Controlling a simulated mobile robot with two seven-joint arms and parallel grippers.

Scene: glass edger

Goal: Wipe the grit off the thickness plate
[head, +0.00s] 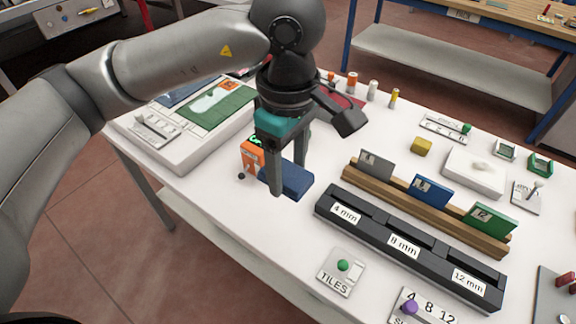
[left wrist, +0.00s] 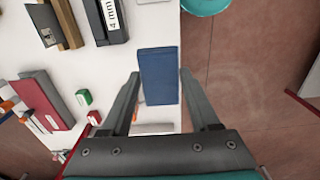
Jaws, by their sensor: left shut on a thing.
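My left gripper (head: 283,173) is low over the white table, with its fingers shut on a dark blue block (head: 295,182). In the left wrist view the blue block (left wrist: 158,75) lies between the two fingers. I cannot tell if its underside touches the table. A white plate marked 4, 8, 12 (head: 436,313) with a purple knob is at the front edge, partly cut off. I cannot tell for sure which item is the thickness plate, and no grit is clear. My right gripper is not in view.
An orange device with a green display (head: 252,158) stands close behind the blue block. A black slotted rack (head: 372,232) and a wooden rail (head: 402,202) with upright tiles lie to the right. A TILES plate (head: 341,272) is in front. A white block (head: 474,180) stands farther right.

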